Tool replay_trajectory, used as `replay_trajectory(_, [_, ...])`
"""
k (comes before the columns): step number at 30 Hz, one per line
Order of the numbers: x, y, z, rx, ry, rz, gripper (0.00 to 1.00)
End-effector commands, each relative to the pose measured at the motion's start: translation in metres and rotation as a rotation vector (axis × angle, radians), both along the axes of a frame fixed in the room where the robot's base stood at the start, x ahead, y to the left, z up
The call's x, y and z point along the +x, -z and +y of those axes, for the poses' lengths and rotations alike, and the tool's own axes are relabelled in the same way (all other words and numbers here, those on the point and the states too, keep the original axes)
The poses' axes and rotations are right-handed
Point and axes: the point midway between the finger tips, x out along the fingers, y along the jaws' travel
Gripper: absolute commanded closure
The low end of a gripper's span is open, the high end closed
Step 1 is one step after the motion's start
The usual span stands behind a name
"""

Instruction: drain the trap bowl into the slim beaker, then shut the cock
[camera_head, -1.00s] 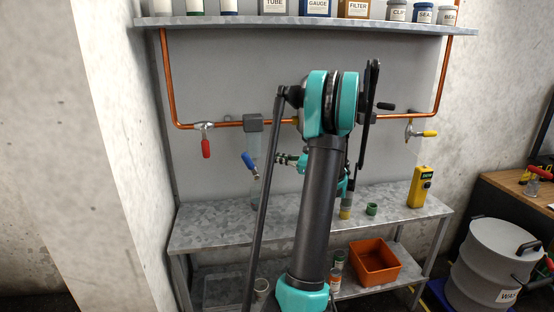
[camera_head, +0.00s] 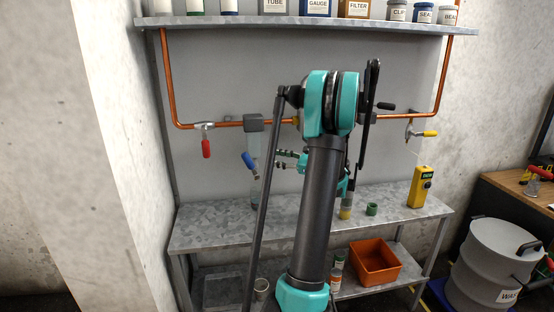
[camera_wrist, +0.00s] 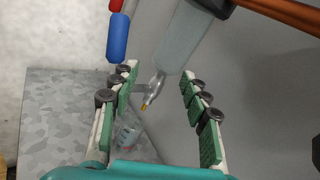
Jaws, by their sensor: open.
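The trap bowl (camera_wrist: 182,42), a clear cylinder, hangs from a grey block on the copper pipe. It also shows in the head view (camera_head: 254,145). Its tapered lower end has a small brass-coloured tip (camera_wrist: 145,106). A blue handle (camera_wrist: 118,38) lies left of the bowl in the wrist view, and also shows in the head view (camera_head: 249,161). A clear vessel with a reddish mark, possibly the slim beaker (camera_wrist: 128,136), stands on the bench below, partly behind the left finger. My gripper (camera_wrist: 159,75) is open and empty, its fingers spread either side of the bowl's lower end.
A red-handled valve (camera_head: 206,145) is left on the pipe, a yellow-handled one (camera_head: 422,133) right. The metal bench (camera_head: 200,230) carries a green cup (camera_head: 371,209) and yellow meter (camera_head: 421,187). An orange bin (camera_head: 375,265) is below; a grey drum (camera_head: 490,265) stands right.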

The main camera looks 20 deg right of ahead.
Motion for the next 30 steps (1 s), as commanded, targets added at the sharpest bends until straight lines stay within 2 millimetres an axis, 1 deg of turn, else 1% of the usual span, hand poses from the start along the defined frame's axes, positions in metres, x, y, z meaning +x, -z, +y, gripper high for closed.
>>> replay_trajectory(5, [-0.002, 0.0, -0.003, 0.0, 0.001, 0.0, 0.54])
replay_trajectory(8, [-0.008, 0.0, -0.012, 0.0, 0.006, 0.0, 0.54])
replay_trajectory(10, [-0.014, 0.0, -0.022, 0.0, 0.01, 0.0, 0.54])
replay_trajectory(30, [-0.098, 0.001, -0.145, 0.001, 0.055, 0.0, 0.54])
